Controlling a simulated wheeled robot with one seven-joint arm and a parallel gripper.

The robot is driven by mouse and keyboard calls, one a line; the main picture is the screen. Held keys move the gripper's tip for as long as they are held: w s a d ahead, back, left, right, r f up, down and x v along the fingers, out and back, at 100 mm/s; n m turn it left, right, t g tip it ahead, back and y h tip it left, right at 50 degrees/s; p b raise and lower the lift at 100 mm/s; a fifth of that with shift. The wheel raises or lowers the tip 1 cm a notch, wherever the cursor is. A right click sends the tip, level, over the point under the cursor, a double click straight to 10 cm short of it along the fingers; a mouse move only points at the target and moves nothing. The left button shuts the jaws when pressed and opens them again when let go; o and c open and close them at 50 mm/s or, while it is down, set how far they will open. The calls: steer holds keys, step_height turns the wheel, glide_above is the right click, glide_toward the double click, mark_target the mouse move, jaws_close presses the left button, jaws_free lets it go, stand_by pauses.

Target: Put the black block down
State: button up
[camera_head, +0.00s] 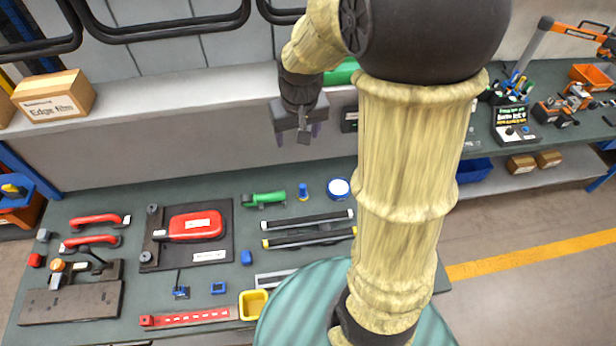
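My gripper (299,134) points down in front of the pale ledge, above the back part of the dark green table. Two purplish finger parts show at its left and right sides, apart from each other. A small dark grey piece shows between them; I cannot tell whether it is the black block or part of the gripper. A dark item (349,119) stands at the ledge, partly hidden by my arm; I cannot tell whether it is a block. No other clear black block shows.
The table (225,279) holds two red handles (95,219), a red case (196,225) on a dark plate, a green tool (264,199), dark rails (307,220), a blue-and-white roll (339,188) and a yellow bin (253,304). A carton (54,97) stands on the ledge. My arm hides the right part.

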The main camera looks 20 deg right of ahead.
steer(key=s+a+f, duration=0.1)
steer(key=s+f, duration=0.2)
steer(key=s, duration=0.6)
steer(key=shift+s+a+f, duration=0.15)
steer(key=shift+s+f, duration=0.2)
steer(key=shift+s, duration=0.05)
step_height(320, 180, down, 18)
steer(key=b, duration=1.7)
steer(key=shift+r, duration=0.25)
steer(key=shift+r, duration=0.1)
